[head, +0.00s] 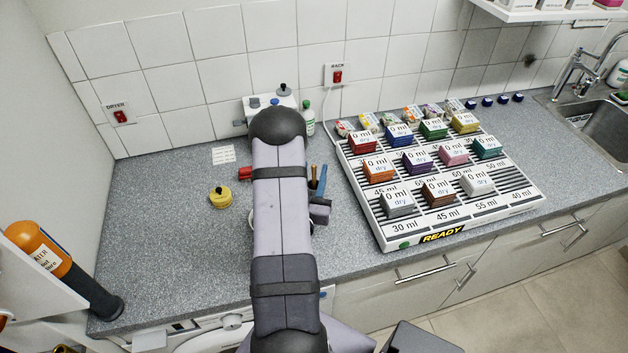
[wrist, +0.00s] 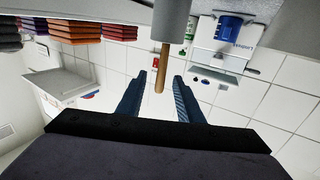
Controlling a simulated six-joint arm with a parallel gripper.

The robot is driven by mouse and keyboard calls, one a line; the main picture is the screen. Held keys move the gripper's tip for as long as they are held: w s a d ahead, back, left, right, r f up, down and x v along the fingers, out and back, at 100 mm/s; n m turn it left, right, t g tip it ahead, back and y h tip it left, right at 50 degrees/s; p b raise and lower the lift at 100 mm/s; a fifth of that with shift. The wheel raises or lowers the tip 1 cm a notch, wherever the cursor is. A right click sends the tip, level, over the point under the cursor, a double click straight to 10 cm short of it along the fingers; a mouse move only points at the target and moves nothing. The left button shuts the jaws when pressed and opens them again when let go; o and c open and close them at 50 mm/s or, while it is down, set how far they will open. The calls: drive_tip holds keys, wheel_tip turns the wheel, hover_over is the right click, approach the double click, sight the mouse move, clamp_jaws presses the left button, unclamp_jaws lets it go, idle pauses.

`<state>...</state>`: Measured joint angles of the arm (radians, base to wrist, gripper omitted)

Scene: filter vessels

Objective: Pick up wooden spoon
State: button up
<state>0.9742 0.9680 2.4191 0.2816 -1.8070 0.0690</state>
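A brown wooden handle (wrist: 162,68), which I take to be the wooden spoon's, sticks out of a grey cylindrical holder (wrist: 173,20) in the wrist view, where the scene appears upside down. The rest of the spoon is hidden in the holder. My gripper (wrist: 160,79) is open, with its two dark blue fingers on either side of the handle's free end. Gaps show between the handle and both fingers. In the head view the handle's brown tip (head: 314,171) shows just right of my arm, which hides most of the holder.
A rack (head: 375,215) with stacks of coloured filters stands right of my arm. A yellow pot (head: 220,196) sits on the grey counter (head: 160,220) to the left. A white device (head: 262,108) and a green-labelled bottle (head: 308,117) stand by the tiled wall. Counter at left is mostly clear.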

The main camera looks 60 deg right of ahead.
drive_tip(key=shift+w+d, duration=0.2)
drive_tip(key=shift+d, duration=0.4)
clamp_jaws()
drive_tip(key=shift+r, duration=0.1)
drive_tip(key=shift+r+b, duration=0.65)
drive_tip(key=shift+r, duration=4.25)
